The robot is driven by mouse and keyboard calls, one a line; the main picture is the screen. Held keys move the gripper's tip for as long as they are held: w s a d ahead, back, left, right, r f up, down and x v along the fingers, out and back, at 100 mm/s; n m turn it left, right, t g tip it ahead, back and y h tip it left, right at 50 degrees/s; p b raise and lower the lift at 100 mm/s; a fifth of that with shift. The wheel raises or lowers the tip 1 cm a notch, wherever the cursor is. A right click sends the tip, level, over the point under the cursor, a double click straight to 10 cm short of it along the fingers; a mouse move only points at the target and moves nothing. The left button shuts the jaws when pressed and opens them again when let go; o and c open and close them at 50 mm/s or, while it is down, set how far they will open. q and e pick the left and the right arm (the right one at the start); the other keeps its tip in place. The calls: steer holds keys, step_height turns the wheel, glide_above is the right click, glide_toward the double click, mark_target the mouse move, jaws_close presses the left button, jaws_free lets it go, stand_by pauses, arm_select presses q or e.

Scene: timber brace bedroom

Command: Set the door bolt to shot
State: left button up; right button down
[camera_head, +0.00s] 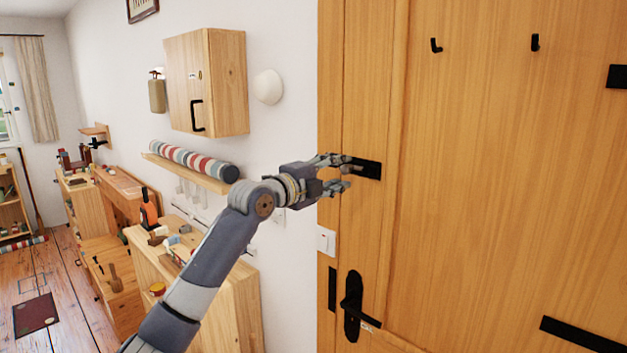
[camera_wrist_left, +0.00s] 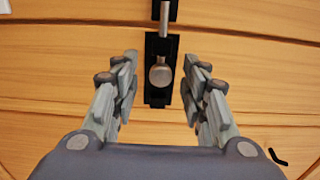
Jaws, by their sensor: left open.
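The door bolt shows in the head view as a black plate (camera_head: 369,170) on the wooden door. In the left wrist view the bolt has a black backplate (camera_wrist_left: 150,92), a round silver knob (camera_wrist_left: 160,75) and a silver rod (camera_wrist_left: 164,18) running to the top edge. My left gripper (camera_head: 345,174) is open at the bolt, its fingers partly covering it in the head view. In the left wrist view the knob lies between and beyond the spread fingers of this gripper (camera_wrist_left: 160,90); I see no contact. My right gripper is out of view.
The door (camera_head: 480,170) carries a black handle (camera_head: 352,305) below the bolt and black hooks (camera_head: 535,42) above. A white switch (camera_head: 326,241) is beside its frame. Left are a wall cabinet (camera_head: 228,85), a shelf with a striped roll (camera_head: 195,160) and a wooden workbench (camera_head: 235,305).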

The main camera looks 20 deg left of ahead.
arm_select(q)
steer(key=v, duration=0.9)
steer(key=shift+a, duration=0.3)
